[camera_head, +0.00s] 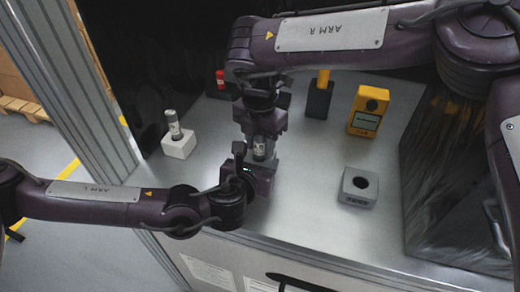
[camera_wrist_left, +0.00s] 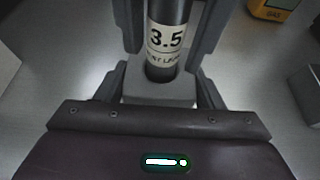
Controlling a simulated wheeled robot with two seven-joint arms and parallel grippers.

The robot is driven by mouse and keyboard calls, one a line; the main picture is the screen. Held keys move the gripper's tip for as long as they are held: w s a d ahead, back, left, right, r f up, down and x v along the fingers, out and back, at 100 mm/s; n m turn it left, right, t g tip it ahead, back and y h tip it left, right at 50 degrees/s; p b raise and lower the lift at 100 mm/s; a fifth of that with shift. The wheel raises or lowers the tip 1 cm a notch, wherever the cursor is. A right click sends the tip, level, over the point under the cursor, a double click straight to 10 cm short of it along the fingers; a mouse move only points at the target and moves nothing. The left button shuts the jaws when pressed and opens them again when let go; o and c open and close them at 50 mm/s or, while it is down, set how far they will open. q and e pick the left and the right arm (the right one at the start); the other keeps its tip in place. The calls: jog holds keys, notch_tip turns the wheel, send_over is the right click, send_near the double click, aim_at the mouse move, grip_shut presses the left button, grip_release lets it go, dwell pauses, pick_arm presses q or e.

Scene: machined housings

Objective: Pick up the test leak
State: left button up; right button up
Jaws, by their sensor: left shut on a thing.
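The test leak is a small dark cylinder with a pale label, seen in the head view (camera_head: 260,149) and close up in the left wrist view (camera_wrist_left: 166,42), where the label reads "3.5". It stands between the two grippers. My left gripper (camera_head: 255,163) is shut on it; its fingers flank the cylinder in the left wrist view (camera_wrist_left: 168,50). My right gripper (camera_head: 262,126) is just above and behind the cylinder, pointing down; its jaw opening is unclear. The cylinder's top is partly hidden by the right gripper, and its lower end by the left gripper.
A similar cylinder (camera_head: 174,125) stands in a white block (camera_head: 179,145) at left. A grey block with a round hole (camera_head: 358,194) sits at right. A yellow meter (camera_head: 367,112), a dark holder (camera_head: 318,101) and a red-topped item (camera_head: 220,80) stand behind.

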grip_shut()
notch_tip(320, 180, up, 10)
jog(key=shift+r, duration=0.1)
pick_arm(q)
jog(key=o, duration=1.1)
